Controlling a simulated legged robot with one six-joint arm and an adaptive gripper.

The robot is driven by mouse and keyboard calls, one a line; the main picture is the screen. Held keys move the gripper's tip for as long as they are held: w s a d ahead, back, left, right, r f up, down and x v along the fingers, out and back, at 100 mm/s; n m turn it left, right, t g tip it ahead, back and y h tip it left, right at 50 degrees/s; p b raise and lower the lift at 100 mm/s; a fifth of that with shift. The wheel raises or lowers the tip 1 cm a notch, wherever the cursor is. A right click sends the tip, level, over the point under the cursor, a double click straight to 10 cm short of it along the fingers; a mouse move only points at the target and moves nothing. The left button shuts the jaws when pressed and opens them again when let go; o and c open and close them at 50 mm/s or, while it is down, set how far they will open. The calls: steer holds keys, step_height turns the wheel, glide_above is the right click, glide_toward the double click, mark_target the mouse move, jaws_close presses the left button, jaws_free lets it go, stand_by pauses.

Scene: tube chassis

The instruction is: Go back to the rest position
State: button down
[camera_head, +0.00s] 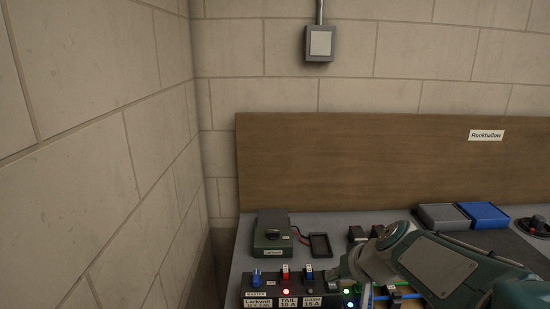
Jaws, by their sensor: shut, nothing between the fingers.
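My arm reaches in from the lower right, and its wrist bends down to the left over a black switch panel (263,287). My gripper (334,273) is small and dark at the arm's end, just beside the panel's switches, and shut with nothing seen in it. I cannot tell whether it touches the panel. The panel bears a blue knob (256,277), a red switch (286,273) above the "TAIL 10 A" label and a blue switch (309,272) above "DASH 15 A". A red light (286,291) and two pale lights (346,291) glow. My arm hides the panel's right side.
A green box (272,236) and a small black tray (320,246) sit behind the panel. A grey box (440,216) and blue box (485,214) stand behind my arm. A wooden board (340,160) backs the bench; a block wall (100,150) rises left.

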steer(key=s+d+h, duration=0.2)
steer(key=s+h, duration=0.2)
steer(key=s, duration=1.4)
steer(key=shift+s+d+r+n+g+h, duration=0.25)
steer(key=shift+s+r+n+g+h, duration=0.05)
steer(key=shift+s+r, duration=0.1)
